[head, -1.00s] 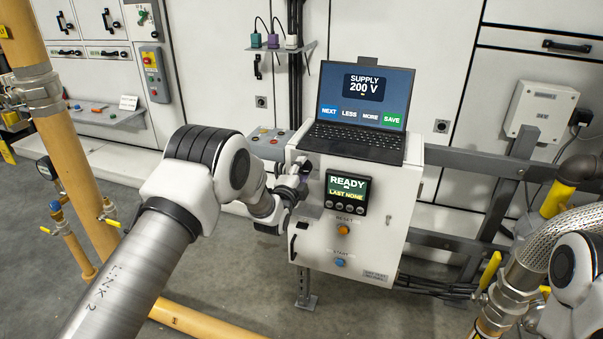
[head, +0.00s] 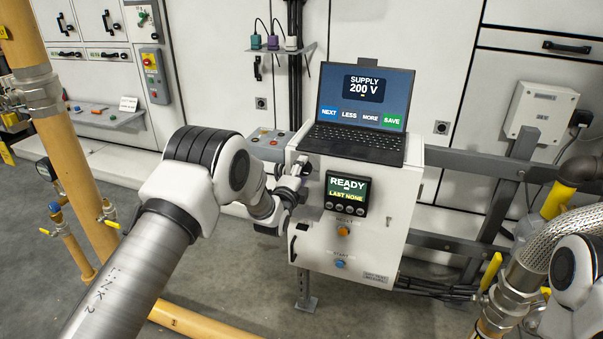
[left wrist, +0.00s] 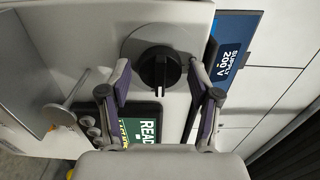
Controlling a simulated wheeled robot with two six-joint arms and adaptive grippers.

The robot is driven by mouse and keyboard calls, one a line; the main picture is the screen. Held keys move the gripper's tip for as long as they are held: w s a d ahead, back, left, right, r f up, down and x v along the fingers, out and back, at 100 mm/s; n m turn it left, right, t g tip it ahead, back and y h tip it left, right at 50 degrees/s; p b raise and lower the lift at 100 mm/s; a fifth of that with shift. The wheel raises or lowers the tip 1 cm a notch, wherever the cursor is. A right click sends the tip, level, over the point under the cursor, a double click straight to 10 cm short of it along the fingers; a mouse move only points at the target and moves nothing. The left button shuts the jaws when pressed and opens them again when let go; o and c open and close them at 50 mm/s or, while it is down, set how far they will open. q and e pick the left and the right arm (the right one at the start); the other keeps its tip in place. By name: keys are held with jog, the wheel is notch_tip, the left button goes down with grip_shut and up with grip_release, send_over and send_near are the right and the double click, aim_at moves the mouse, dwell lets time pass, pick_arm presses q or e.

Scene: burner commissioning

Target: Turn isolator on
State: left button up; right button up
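The isolator is a black rotary knob (left wrist: 159,68) on a round grey plate, seen in the left wrist view on the face of the white control cabinet (head: 395,228). My left gripper (left wrist: 160,70) is open, with one finger on each side of the knob. Gaps show between the fingers and the knob. In the head view my left gripper (head: 298,178) is at the cabinet's upper left and hides the knob. My right gripper is out of view; only part of my right arm shows at the lower right.
A laptop (head: 355,138) reading SUPPLY 200 V stands on the cabinet. A display (head: 347,193) reading READY, LAST NONE sits right of my left gripper. An orange button (head: 344,231) and a blue button (head: 340,264) are below it. Yellow pipes (head: 75,170) stand at left.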

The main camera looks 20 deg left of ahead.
pick_arm(q)
jog(key=s, duration=1.2)
jog(key=shift+a, duration=0.2)
